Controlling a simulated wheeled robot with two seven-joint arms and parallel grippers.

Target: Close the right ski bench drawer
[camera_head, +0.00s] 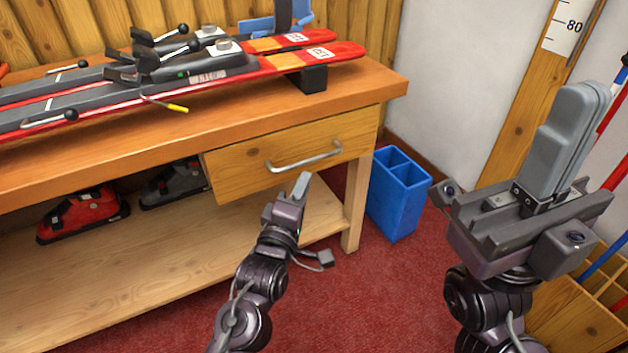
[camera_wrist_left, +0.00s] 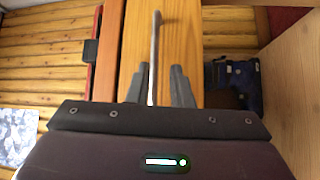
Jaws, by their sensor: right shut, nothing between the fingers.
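The wooden drawer front (camera_head: 240,172) sits just under the bench top (camera_head: 110,150) at its right end. How far it stands out is hard to tell. Its metal bar handle (camera_head: 305,160) runs across the front. My left gripper (camera_head: 303,186) is just below and in front of the handle. In the left wrist view its two fingers (camera_wrist_left: 160,88) are apart, and the handle (camera_wrist_left: 155,50) shows in line with the gap between them. Contact cannot be made out. My right gripper (camera_head: 580,95) is raised at the right, shut and empty, away from the drawer.
Red skis (camera_head: 330,52) with bindings lie on the bench top. Ski boots (camera_head: 84,214) stand on the lower shelf (camera_head: 160,265). A blue bin (camera_head: 398,208) stands right of the bench leg (camera_head: 355,205). Red carpet (camera_head: 390,300) is open in front.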

